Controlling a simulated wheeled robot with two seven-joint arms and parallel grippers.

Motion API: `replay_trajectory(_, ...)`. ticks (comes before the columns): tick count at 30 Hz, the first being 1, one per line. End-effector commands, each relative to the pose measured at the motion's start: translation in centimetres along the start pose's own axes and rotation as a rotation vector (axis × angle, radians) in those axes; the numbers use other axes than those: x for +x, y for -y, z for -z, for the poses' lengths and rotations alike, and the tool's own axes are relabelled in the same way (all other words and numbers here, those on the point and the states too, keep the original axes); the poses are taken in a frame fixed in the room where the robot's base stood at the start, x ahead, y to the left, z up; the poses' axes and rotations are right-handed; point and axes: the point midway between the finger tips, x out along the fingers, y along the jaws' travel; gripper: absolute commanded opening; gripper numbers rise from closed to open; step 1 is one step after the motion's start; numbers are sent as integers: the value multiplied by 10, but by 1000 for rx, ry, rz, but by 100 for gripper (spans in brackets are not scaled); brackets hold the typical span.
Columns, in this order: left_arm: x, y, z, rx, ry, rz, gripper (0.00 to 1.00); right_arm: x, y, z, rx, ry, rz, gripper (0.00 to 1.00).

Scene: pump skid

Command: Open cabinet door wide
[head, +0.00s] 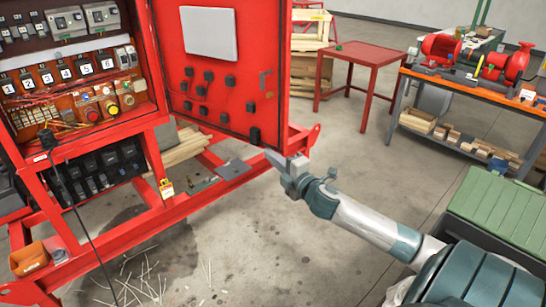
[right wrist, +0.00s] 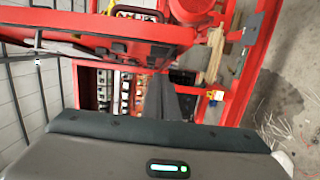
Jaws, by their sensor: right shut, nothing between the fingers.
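The red cabinet door (head: 215,75) stands swung out from the cabinet (head: 85,95), its inner face with a pale panel and several dark blocks toward me. The open cabinet shows numbered switches, breakers and wiring. My right gripper (head: 275,158) is shut and empty at the door's lower free corner; I cannot tell whether it touches the door. In the right wrist view the door (right wrist: 130,28) crosses the upper left, with the cabinet interior (right wrist: 128,95) beyond it. My left gripper is out of view.
A red skid frame (head: 215,180) runs below the door. A red table (head: 365,60) and a workbench with red pumps (head: 465,75) stand behind at right. A green-lidded box (head: 500,210) is at right. Floor in front is mostly clear, with scattered white sticks (head: 140,285).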

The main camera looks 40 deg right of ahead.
Motion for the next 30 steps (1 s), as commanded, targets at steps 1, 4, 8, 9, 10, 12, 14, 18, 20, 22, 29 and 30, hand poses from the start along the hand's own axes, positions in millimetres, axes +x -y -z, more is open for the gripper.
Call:
replay_trajectory(1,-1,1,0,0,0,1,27,1,-1,0,0,1,0,0)
replay_trajectory(4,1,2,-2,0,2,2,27,-2,2,-1,-1,0,1,0)
replay_trajectory(8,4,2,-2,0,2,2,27,-8,2,-2,0,0,0,0)
replay_trajectory(9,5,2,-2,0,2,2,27,-11,2,-2,0,0,1,0)
replay_trajectory(10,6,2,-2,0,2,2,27,-13,2,-2,0,0,1,0)
replay_trajectory(12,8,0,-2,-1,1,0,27,-17,2,-3,0,0,0,0)
replay_trajectory(14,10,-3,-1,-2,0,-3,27,-22,2,-4,0,0,1,0)
replay_trajectory(18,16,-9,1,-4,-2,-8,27,-34,3,-6,-1,1,2,0)
replay_trajectory(20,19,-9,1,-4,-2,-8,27,-41,4,-6,-1,-1,2,0)
replay_trajectory(22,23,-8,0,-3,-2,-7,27,-50,4,-7,-2,-1,2,0)
replay_trajectory(29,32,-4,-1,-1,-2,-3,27,-77,3,-11,0,-1,2,0)
replay_trajectory(30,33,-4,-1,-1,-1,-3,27,-80,3,-12,0,0,2,0)
